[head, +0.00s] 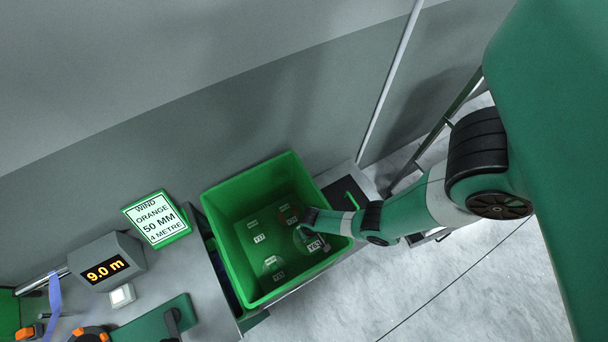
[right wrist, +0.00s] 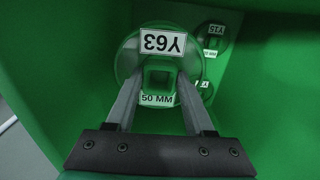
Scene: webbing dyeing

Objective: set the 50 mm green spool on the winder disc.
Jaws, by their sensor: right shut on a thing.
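The green spool (right wrist: 128,62) carries the labels Y63 and 50 MM in the right wrist view. It lies inside the green bin (head: 222,255), low down near the bin's right side. My right gripper (right wrist: 160,85) has its two fingers on either side of the spool's square hub and is shut on it. In the head view my right gripper (head: 313,232) reaches into the bin from the right and hides part of the spool. I cannot make out the winder disc for certain. My left gripper is not in view.
Other labelled spools lie in the bin, one of them (right wrist: 215,36) right of the held spool. The bin walls rise around my gripper. To the left stand a sign (head: 157,220) reading WIND ORANGE 50 MM 4 METRE and a 9.0 m display (head: 105,269).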

